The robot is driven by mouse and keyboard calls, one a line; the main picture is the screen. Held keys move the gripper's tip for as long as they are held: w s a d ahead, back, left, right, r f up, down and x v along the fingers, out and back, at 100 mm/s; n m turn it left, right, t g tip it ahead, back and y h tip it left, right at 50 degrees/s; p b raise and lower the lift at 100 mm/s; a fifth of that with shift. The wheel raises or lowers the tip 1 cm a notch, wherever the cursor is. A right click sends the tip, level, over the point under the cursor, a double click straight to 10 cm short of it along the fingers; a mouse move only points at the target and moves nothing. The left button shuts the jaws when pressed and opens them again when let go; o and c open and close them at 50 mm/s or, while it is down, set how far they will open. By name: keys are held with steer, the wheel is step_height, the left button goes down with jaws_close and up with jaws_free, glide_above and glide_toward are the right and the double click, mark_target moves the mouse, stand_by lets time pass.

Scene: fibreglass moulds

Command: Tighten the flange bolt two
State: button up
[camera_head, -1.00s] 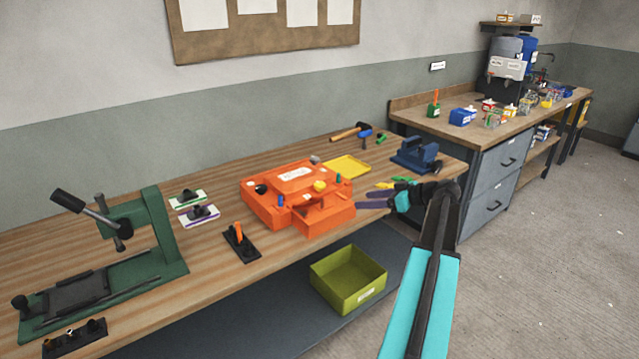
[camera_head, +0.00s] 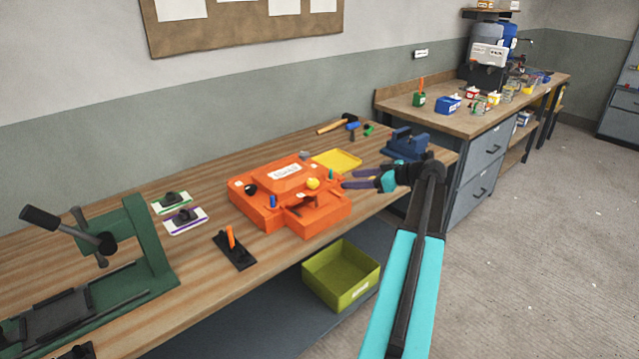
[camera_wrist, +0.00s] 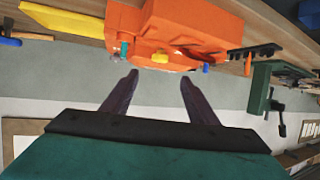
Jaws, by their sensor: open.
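The orange mould (camera_head: 262,205) sits on the wooden bench, with a white label on top. It bears a yellow knob (camera_head: 313,183), a blue bolt-like piece (camera_head: 273,201), a green one (camera_head: 331,174) and a black knob (camera_head: 250,189). I cannot tell which is flange bolt two. My gripper (camera_head: 346,179) is open and empty, its dark fingers pointing at the mould's right side. In the wrist view, the mould (camera_wrist: 185,22) appears upside down at the top, with the yellow knob (camera_wrist: 160,57) roughly between the directions of the spread fingers (camera_wrist: 159,77).
A yellow tray (camera_head: 338,160), hammer (camera_head: 337,124) and blue vise (camera_head: 405,144) lie behind the mould. A black stand with an orange handle (camera_head: 234,249) and a green press (camera_head: 150,245) are to the left. An olive bin (camera_head: 341,274) sits below the bench edge.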

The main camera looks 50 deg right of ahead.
mark_target(318, 183)
steer(key=p+x, duration=0.4)
steer(key=x, duration=0.8)
steer(key=shift+w+a, duration=0.1)
steer(key=shift+w, duration=0.15)
steer(key=shift+w+a+f, duration=0.1)
steer(key=shift+w+f, duration=0.2)
steer(key=shift+w, duration=0.2)
steer(key=c, duration=1.1)
